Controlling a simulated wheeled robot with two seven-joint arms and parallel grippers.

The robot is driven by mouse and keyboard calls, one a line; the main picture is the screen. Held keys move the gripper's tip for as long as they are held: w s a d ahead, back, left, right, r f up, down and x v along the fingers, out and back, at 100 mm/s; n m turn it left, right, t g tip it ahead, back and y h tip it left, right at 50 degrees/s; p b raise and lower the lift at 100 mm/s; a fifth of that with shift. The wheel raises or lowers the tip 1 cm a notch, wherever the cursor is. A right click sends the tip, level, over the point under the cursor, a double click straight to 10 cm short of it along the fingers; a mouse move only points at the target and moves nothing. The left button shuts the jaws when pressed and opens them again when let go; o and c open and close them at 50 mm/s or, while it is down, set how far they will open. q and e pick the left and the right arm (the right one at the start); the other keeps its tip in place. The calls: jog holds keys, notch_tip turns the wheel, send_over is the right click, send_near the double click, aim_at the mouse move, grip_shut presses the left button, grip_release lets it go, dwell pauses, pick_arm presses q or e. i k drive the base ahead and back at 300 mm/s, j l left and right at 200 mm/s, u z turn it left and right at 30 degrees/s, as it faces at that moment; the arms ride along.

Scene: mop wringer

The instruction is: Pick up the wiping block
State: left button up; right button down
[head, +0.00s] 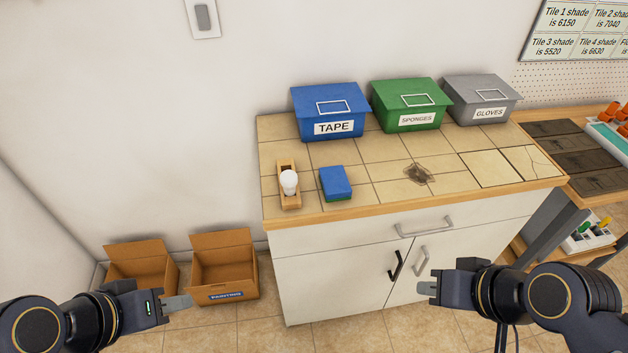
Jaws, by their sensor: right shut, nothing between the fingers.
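A blue block (335,183) with a green underside lies on the tiled top of the counter (385,177), near its front edge. Left of it is a wooden holder (284,170) with a round white knob (289,182). Which of these the task calls the wiping block, I cannot tell for certain; the blue block looks like a sponge. My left gripper (182,304) is low at the left, away from the counter, and its opening is not clear. My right gripper (427,294) is shut and empty, in front of the cabinet doors. Neither gripper touches anything.
Blue TAPE (332,110), green SPONGES (409,104) and grey GLOVES (482,99) bins line the counter's back. A dark stain (418,174) marks the tiles. Open cardboard boxes (223,266) stand on the floor at left. Cabinet handles (394,265) project near my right gripper.

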aim_at(334, 179)
jog(key=z, duration=0.3)
jog(key=u, duration=2.9)
jog(key=z, duration=2.9)
jog(key=l+u, duration=0.15)
jog(key=u, duration=1.55)
jog(key=k+l+u, duration=0.1)
jog(key=l+u, duration=0.35)
jog(key=k+l+u, duration=0.1)
jog(key=l+u, duration=0.2)
jog(key=u, duration=0.15)
jog(key=k+l+u, duration=0.2)
jog(key=u, duration=0.25)
jog(key=l, duration=0.1)
